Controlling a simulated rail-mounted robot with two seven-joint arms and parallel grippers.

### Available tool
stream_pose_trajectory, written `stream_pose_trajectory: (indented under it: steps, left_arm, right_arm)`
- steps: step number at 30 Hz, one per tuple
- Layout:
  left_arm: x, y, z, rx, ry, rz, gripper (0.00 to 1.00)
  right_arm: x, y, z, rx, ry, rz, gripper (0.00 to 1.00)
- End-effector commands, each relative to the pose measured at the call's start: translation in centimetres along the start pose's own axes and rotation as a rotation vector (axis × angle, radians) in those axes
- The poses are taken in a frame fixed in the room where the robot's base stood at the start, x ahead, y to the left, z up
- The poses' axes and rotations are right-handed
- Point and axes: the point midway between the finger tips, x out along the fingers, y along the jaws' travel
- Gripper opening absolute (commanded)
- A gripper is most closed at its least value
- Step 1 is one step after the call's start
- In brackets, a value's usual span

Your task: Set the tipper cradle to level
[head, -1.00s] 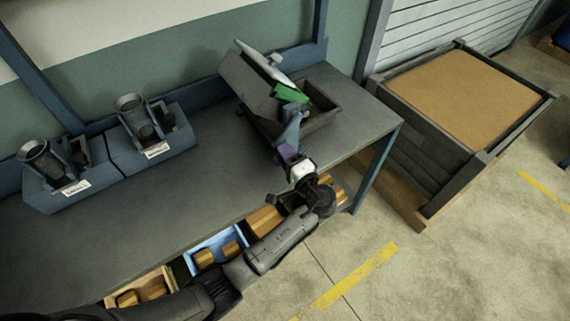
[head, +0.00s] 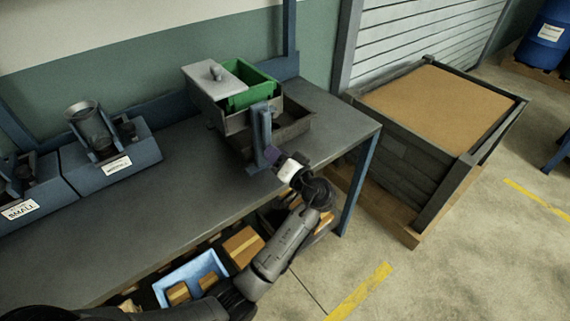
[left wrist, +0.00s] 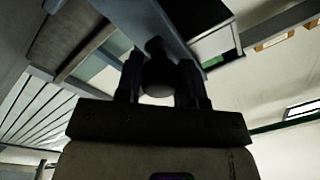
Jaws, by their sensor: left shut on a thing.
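The tipper cradle (head: 236,122) is a grey trough near the right end of the bench. It holds a green bin (head: 262,92) and a grey lid plate with a knob (head: 213,80). The cradle now looks about level. A blue-grey upright lever (head: 262,135) stands at its near side. My left gripper (head: 272,160) is at the lever's lower end. In the left wrist view the gripper (left wrist: 160,82) is shut on a dark round knob (left wrist: 156,72) between its fingers. The knob is hidden in the head view. My right gripper is out of view.
A dark open tray (head: 296,128) sits under and beside the cradle. Blue grinder stands (head: 110,160) are on the left of the bench (head: 180,190). Boxes, including a blue one (head: 190,275), lie below the bench edge. A large sand-filled crate (head: 440,95) stands at right.

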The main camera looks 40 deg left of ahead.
Motion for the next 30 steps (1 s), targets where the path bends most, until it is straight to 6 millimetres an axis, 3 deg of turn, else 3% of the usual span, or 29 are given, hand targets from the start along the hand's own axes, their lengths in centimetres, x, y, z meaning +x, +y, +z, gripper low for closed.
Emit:
stream_pose_trajectory:
  steps: [19,20,27,30]
  left_arm:
    - [0.58,-0.02,0.1,-0.043,-0.012,-0.007,0.0]
    - [0.58,-0.02,0.1,-0.043,-0.012,-0.007,0.36]
    - [0.58,-0.05,0.09,-0.042,-0.011,-0.008,0.59]
    - [0.58,-0.07,0.08,-0.042,-0.011,-0.009,0.61]
  right_arm:
    - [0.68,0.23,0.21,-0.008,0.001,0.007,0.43]
    - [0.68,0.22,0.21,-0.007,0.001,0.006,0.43]
    - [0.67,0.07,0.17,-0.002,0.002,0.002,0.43]
    - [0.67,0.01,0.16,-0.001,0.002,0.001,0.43]
